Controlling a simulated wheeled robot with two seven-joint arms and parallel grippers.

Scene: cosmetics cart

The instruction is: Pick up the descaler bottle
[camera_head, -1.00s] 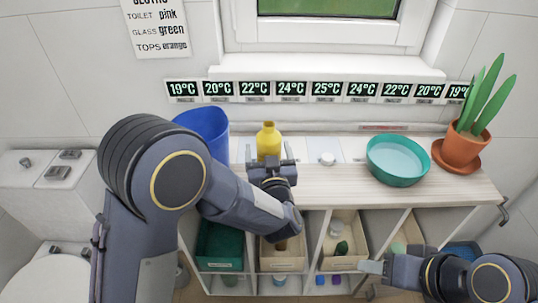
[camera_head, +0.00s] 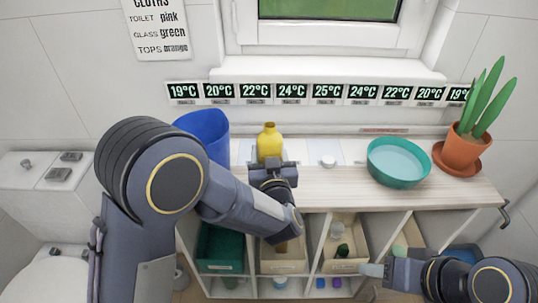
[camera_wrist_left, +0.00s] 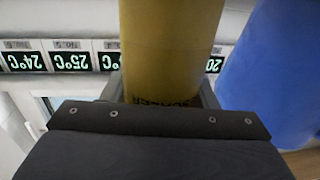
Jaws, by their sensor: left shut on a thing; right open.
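The descaler bottle is a yellow bottle (camera_head: 269,140) with a narrow neck, upright on the cart top near the back wall. It fills the middle of the left wrist view (camera_wrist_left: 172,45), with part of its dark lettering hidden low down. My left gripper (camera_head: 269,160) is at the bottle's front, low on its body, with its fingers on both sides of it. It is shut on the bottle. The bottle appears to rest on the surface. My right gripper (camera_head: 370,270) is open and empty, low at the right in front of the shelf compartments.
A blue bucket (camera_head: 204,132) stands close to the left of the bottle. A teal bowl (camera_head: 398,163) and a potted plant (camera_head: 462,150) are to the right. Temperature displays (camera_head: 291,92) line the wall. Bins fill the compartments below.

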